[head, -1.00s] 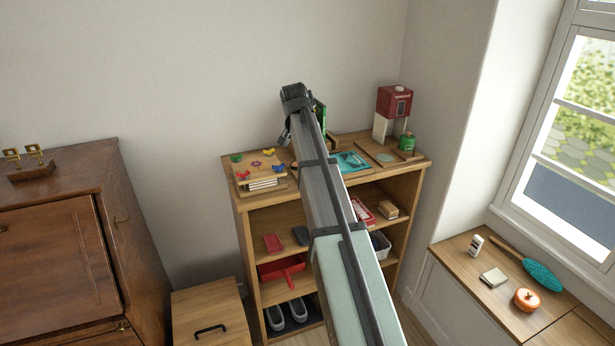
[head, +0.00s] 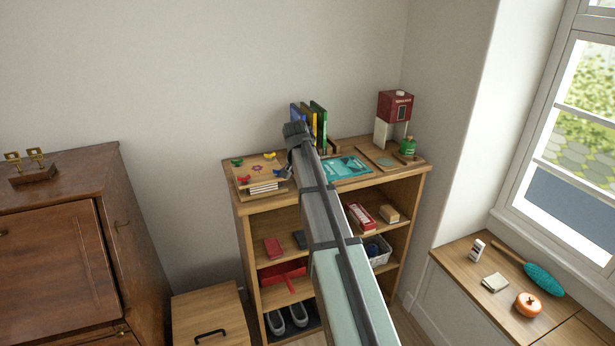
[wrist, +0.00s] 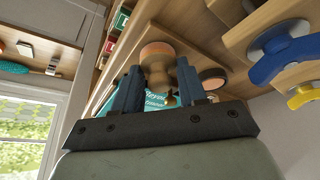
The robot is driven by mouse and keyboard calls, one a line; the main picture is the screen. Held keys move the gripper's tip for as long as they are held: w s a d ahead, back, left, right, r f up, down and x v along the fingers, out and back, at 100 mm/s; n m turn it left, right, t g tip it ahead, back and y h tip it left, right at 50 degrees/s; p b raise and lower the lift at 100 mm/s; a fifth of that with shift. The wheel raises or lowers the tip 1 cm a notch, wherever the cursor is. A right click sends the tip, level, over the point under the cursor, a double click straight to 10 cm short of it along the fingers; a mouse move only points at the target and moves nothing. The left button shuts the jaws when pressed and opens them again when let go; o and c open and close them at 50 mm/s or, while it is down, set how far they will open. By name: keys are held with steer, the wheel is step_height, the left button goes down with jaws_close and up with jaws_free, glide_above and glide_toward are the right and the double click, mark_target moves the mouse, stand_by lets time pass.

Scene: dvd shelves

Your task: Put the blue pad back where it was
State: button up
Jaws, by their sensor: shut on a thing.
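A red pad (head: 273,247) lies on the case's upper inner shelf. A dark bluish-grey pad (head: 299,239) lies beside it, partly behind my arm; I cannot tell its colour surely. In the wrist view, which is upside down, my gripper (wrist: 160,88) is closed around a wooden, stamp-like thing (wrist: 158,62) with a round, orange-rimmed end. In the head view the fingers and held thing are hidden behind my arm, above the case top.
On the case top are a wooden press (head: 245,172) with coloured wing nuts, upright books (head: 318,125), a red-and-white machine (head: 394,105) and a green bottle (head: 407,147). Below are a red box (head: 360,217), a red dustpan (head: 285,275) and shoes (head: 288,318).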

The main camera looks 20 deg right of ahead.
steer(key=shift+f, duration=0.15)
steer(key=o, duration=1)
steer(key=v, duration=1.2)
steer(key=shift+d, duration=0.1)
steer(key=shift+o, duration=0.5)
